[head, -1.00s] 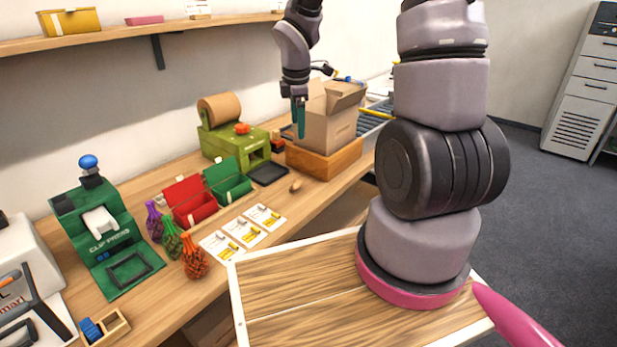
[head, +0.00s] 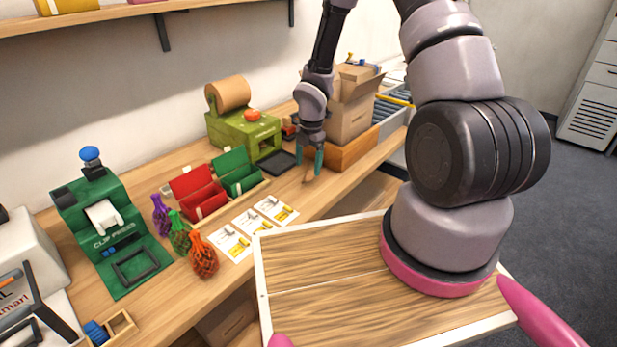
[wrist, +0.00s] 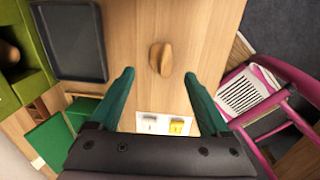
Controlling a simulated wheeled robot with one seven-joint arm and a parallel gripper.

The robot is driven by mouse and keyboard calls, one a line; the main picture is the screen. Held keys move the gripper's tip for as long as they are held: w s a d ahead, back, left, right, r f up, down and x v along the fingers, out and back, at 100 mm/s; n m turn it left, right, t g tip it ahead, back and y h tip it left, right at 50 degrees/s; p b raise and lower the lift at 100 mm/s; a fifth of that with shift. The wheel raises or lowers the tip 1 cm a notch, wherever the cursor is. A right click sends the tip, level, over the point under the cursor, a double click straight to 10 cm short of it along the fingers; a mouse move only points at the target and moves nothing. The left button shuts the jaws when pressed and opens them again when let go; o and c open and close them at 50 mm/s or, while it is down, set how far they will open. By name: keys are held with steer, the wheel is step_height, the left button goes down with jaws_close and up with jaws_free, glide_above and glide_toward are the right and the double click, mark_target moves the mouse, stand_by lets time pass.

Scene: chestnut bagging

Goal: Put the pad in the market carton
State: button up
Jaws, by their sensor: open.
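The small brown lump that I take for the pad (wrist: 160,58) lies on the wooden bench, just ahead of my fingertips in the wrist view. My gripper (wrist: 160,76) is open and empty, its two teal fingers spread on either side of the lump's line. In the head view my gripper (head: 307,168) points down low over the bench, and the lump is mostly hidden there. A brown carton (head: 350,120) with raised flaps stands in a wooden holder (head: 350,155) behind and right of my gripper. The carton's inside is hidden.
A green machine with a paper roll (head: 240,130) and a dark tray (head: 275,163) stand left of my gripper. Red (head: 198,190) and green (head: 236,170) bins, picture cards (head: 252,222) and netted bags (head: 202,256) lie nearer. A conveyor (head: 388,110) runs beside the carton.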

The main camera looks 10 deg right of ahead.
mark_target(307, 172)
steer(key=f, duration=0.4)
steer(key=shift+a+f, duration=0.25)
jaws_close()
